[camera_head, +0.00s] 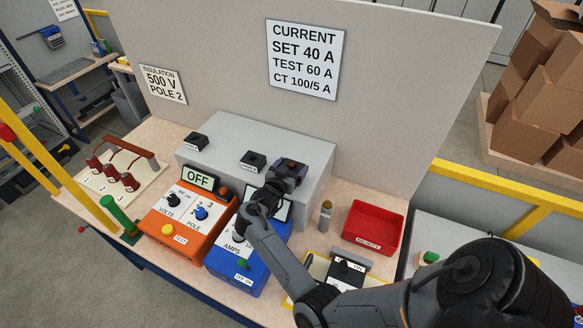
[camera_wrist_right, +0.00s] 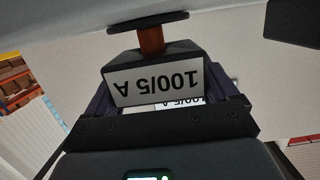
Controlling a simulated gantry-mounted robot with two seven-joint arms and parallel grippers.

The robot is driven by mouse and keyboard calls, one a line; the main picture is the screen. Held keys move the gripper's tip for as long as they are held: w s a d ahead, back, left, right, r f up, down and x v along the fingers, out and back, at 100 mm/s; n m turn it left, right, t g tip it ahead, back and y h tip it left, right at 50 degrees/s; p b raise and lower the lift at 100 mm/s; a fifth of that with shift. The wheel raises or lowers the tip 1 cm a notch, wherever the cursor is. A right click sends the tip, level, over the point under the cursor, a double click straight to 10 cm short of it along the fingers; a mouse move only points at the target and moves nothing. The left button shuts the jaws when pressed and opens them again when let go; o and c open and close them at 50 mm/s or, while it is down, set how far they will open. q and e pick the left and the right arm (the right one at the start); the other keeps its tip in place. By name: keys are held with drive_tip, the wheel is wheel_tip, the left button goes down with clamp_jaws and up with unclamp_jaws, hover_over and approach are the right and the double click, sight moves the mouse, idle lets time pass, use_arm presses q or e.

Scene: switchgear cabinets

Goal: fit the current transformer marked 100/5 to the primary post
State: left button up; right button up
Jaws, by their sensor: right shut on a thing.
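The current transformer (camera_wrist_right: 155,82) is a dark block with a white label reading 100/5 A, upside down in the right wrist view. A copper-coloured stem and a black disc stand out from its far side. My right gripper (camera_head: 284,179) is shut on it, in front of the grey box's (camera_head: 310,160) right part in the head view; whether they touch is unclear. My left gripper is not in view.
Two small black blocks (camera_head: 195,142) (camera_head: 253,160) sit on the grey box. An orange tester (camera_head: 170,228) showing OFF and a blue AMPS tester (camera_head: 228,262) stand in front. A red tray (camera_head: 373,227) lies right. A tall panel (camera_head: 400,70) closes the back.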

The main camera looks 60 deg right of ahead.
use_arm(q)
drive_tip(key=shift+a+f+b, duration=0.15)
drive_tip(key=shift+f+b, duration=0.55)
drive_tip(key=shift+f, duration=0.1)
use_arm(e)
drive_tip(key=shift+f, duration=0.9)
drive_tip(key=o, duration=1)
drive_tip(key=shift+o, duration=0.5)
